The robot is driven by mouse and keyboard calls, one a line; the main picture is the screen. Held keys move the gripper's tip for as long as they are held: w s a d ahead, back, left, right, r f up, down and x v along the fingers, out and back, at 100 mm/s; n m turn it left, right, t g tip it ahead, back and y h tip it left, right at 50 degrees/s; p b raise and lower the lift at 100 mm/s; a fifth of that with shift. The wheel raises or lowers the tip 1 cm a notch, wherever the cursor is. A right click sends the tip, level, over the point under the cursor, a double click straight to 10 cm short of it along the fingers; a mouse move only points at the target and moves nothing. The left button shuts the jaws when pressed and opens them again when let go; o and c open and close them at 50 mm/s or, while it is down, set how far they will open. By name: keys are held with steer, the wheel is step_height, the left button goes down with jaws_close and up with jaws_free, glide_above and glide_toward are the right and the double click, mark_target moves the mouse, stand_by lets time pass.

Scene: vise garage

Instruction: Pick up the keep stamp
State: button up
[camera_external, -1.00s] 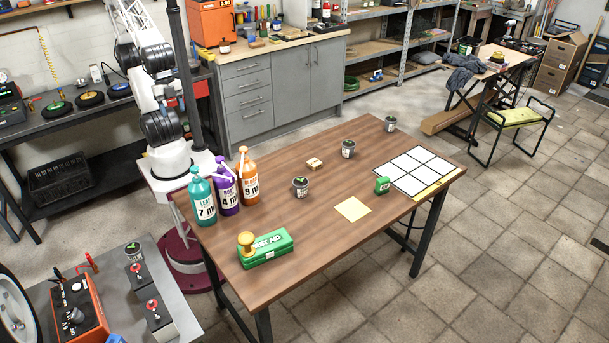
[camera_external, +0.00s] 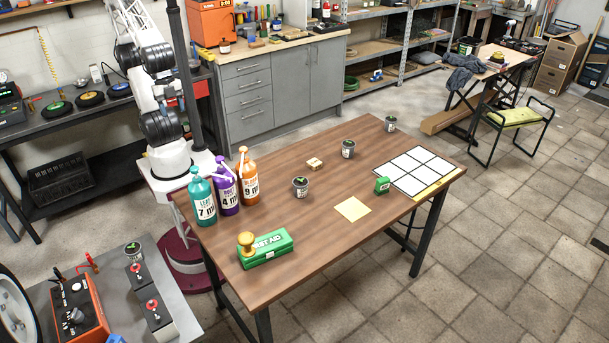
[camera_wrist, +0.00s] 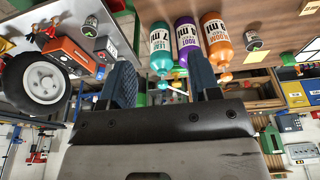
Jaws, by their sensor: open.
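Two small objects look like stamps, and I cannot read a label on either. A green block-shaped one (camera_external: 382,185) stands on the wooden table, left of the white grid sheet. In the external view my arm is upright at the far left and the fingers cannot be made out.
Teal (camera_external: 202,197), purple (camera_external: 225,186) and orange (camera_external: 248,176) bottles stand at the table's left side near my arm. Small dark pots (camera_external: 300,187), a small wooden block (camera_external: 314,163), a yellow sheet (camera_external: 352,208) and the grid sheet (camera_external: 390,178) lie around the table. The front middle is clear.

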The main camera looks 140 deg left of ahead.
steer(key=shift+o, duration=0.4)
steer(key=w+a+f+m+g+y, duration=0.15)
steer(key=w+a+m+y, duration=0.35)
steer(key=w+a, duration=0.95)
steer(key=w+a+f+m+g+y, duration=0.15)
steer(key=w+a+m+y, duration=0.35)
steer(key=w+a, duration=0.95)
steer(key=w+a+f+m+t+y, duration=0.2)
steer(key=w+a+f+m+y, duration=0.2)
steer(key=w+a+f, duration=0.4)
steer(key=w+a+f+m+t+y, duration=0.2)
steer(key=w+a+f+m, duration=0.4)
steer(key=w+a+f, duration=0.3)
steer(key=w+a+y, duration=0.1)
steer(key=w+a, duration=0.3)
steer(key=a, duration=0.1)
steer(key=shift+a+f+y, duration=0.15)
steer(key=shift+f+y, duration=0.1)
steer(key=shift+y, duration=0.15)
